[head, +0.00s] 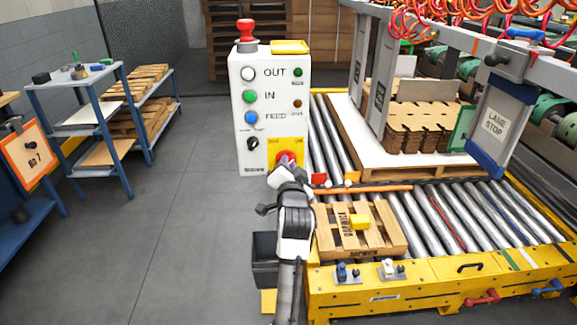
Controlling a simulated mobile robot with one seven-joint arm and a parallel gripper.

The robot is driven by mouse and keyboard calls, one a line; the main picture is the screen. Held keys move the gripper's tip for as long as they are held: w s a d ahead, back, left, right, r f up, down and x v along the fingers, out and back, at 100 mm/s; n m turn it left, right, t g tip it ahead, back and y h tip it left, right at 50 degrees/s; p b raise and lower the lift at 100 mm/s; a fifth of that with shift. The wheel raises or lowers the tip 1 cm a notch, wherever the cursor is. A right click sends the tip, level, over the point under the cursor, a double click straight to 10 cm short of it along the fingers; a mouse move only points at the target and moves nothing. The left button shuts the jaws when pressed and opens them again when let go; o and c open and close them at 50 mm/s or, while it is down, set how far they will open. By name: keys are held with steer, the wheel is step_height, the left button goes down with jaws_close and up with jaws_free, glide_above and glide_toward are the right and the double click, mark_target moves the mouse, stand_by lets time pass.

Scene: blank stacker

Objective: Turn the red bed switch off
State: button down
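The white control box (270,115) stands at the centre of the head view. It carries a yellow plate with a red switch (289,155) low on its right side. A red mushroom button (246,33) sits on top of the box. My gripper (284,168) is in front of the yellow plate, its tip over the lower part of the red switch. It hides part of the switch, so I cannot tell whether they touch or which way the switch is turned. The finger gap is too small and covered to read.
A roller conveyor (440,215) with a yellow front rail lies to the right, bearing a small wooden pallet (388,240). A dark bin (265,272) stands below my arm. Blue shelving (100,125) is at the left. The grey floor between is clear.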

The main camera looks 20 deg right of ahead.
steer(key=shift+n, duration=0.4)
steer(key=n+b, duration=0.1)
steer(key=n, duration=0.4)
steer(key=n+b, duration=0.1)
steer(key=n, duration=0.5)
steer(key=n+b, duration=0.1)
steer(key=n, duration=0.5)
steer(key=shift+w+a, duration=0.1)
steer(key=shift+a, duration=0.3)
stand_by(0.3)
steer(key=c, duration=1.4)
jaws_free()
